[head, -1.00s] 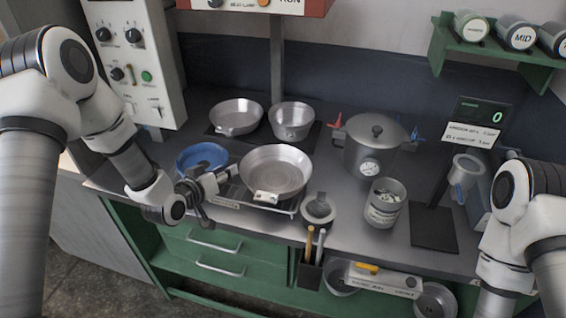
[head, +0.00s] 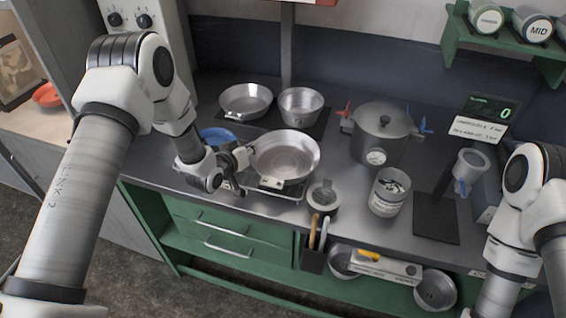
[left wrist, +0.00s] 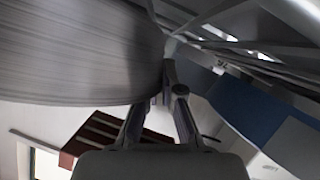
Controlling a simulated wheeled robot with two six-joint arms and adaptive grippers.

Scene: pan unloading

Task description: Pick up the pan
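The metal pan (head: 285,152) sits level on a low rack at the middle of the counter, with a pale label on its front edge. My left gripper (head: 243,156) is at the pan's left side. In the left wrist view the pan's wall (left wrist: 80,50) fills the upper left. My left fingers (left wrist: 166,85) are close together at the pan's edge there and look shut on it, though the contact is partly hidden. The pan shows no visible lift. My right arm is at the right edge, and its gripper is out of view.
Two other pans, (head: 246,100) and (head: 300,105), stand behind. A pressure pot (head: 380,130), a can (head: 388,192) and a small lidded jar (head: 323,196) stand to the right. Counter between them is partly free.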

